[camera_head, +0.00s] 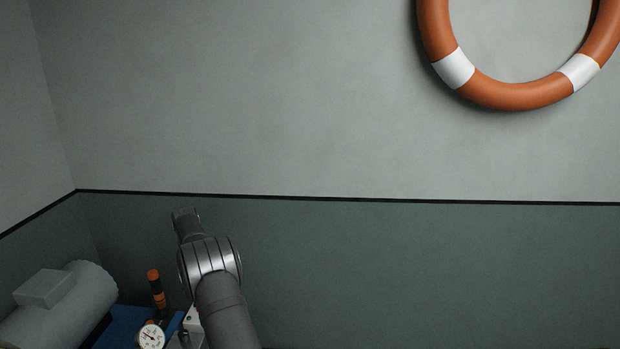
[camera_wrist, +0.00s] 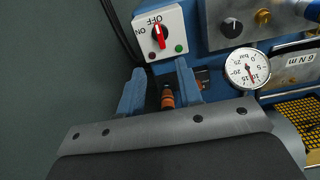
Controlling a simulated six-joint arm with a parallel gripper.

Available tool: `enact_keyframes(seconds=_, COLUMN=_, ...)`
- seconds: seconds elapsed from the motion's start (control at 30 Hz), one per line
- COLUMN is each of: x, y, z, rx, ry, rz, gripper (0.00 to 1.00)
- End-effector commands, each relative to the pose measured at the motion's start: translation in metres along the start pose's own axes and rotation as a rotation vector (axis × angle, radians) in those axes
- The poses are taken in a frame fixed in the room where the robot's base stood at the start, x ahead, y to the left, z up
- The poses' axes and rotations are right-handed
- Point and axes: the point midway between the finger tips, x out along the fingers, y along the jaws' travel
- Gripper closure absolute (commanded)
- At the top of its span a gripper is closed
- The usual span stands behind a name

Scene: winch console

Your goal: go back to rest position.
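My gripper (camera_wrist: 160,78) shows in the wrist view with its two blue-grey fingers apart and nothing pinched between them. An orange and black handle (camera_wrist: 167,98) shows in the gap between the fingers, seemingly beyond them; I cannot tell how far. In the head view the same kind of orange and black handle (camera_head: 157,288) stands upright at the lower left, left of my arm. My arm rises from the bottom edge in that view, and the gripper itself cannot be made out there.
A white switch box (camera_wrist: 161,35) with a red knob sits just beyond the fingers. A pressure gauge (camera_wrist: 246,68) and a blue console with knobs (camera_wrist: 232,27) are to its right. A grey drum-shaped housing (camera_head: 62,305) stands at left. A lifebuoy (camera_head: 515,93) hangs on the wall; the space before the wall is clear.

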Motion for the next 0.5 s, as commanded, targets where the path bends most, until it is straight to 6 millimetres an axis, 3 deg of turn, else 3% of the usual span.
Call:
enact_keyframes(seconds=0.2, x=0.047, y=-0.001, z=0.001, rx=0.0, ry=-0.002, rz=-0.003, gripper=0.67)
enact_keyframes(seconds=0.5, x=0.101, y=0.0, z=0.0, rx=0.0, ry=-0.001, rz=-0.001, gripper=0.67)
